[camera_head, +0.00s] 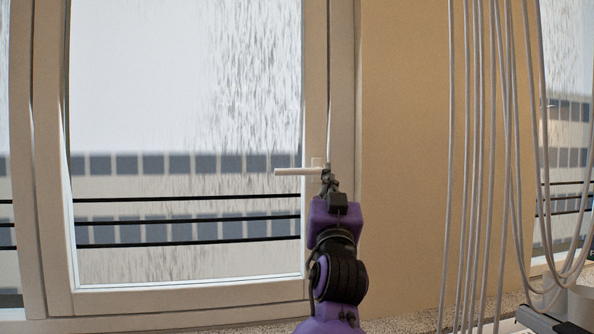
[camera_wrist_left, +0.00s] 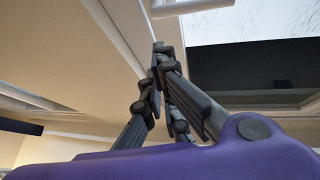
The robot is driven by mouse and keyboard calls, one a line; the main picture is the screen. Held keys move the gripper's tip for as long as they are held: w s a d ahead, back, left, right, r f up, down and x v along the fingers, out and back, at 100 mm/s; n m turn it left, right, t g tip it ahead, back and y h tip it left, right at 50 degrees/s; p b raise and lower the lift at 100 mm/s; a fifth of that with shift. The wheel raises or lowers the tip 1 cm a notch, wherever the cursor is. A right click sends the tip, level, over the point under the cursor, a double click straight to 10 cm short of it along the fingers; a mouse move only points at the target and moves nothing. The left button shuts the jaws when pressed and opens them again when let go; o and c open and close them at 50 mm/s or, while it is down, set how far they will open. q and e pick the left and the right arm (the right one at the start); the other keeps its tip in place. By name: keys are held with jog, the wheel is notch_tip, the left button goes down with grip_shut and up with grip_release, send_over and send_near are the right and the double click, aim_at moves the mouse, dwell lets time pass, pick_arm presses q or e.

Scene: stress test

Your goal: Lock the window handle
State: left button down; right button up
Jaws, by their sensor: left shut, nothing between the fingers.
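The white window handle (camera_head: 295,172) sits on the right side of the window frame (camera_head: 316,90). Its lever lies level and points left from its mount. In the left wrist view the handle (camera_wrist_left: 190,8) shows at the top edge, partly cut off. My left gripper (camera_head: 327,173) is shut and empty, with its fingertips at the right end of the handle, by the mount. In the left wrist view the gripper's fingertips (camera_wrist_left: 161,48) come together just below the handle, with a small gap in the picture. I cannot tell whether they touch it. My right gripper is not in view.
Several pale cables (camera_head: 480,150) hang down at the right, in front of the tan wall (camera_head: 405,130). A stone-like sill (camera_head: 400,324) runs along the bottom. The space left of the handle, in front of the glass (camera_head: 150,70), is clear.

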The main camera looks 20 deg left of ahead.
pick_arm(q)
jog(key=s+a+r+n+g+y, duration=0.1)
jog(key=a+r+n+g+y, duration=0.1)
jog(key=a+r+n+y, duration=0.2)
jog(key=shift+s+a+y, duration=0.2)
jog(key=shift+a+y, duration=0.25)
jog(key=shift+y, duration=0.25)
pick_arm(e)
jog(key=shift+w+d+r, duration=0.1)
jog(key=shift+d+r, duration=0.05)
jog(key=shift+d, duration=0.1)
pick_arm(q)
notch_tip(320, 180, up, 5)
jog(key=p, duration=0.2)
send_over(298, 171)
jog(key=s+d, duration=0.1)
jog(key=s, duration=0.3)
jog(key=f, duration=0.2)
jog(key=w+f, duration=0.1)
jog(key=f, duration=0.1)
jog(key=shift+a+b, duration=0.15)
jog(key=shift+b, duration=0.2)
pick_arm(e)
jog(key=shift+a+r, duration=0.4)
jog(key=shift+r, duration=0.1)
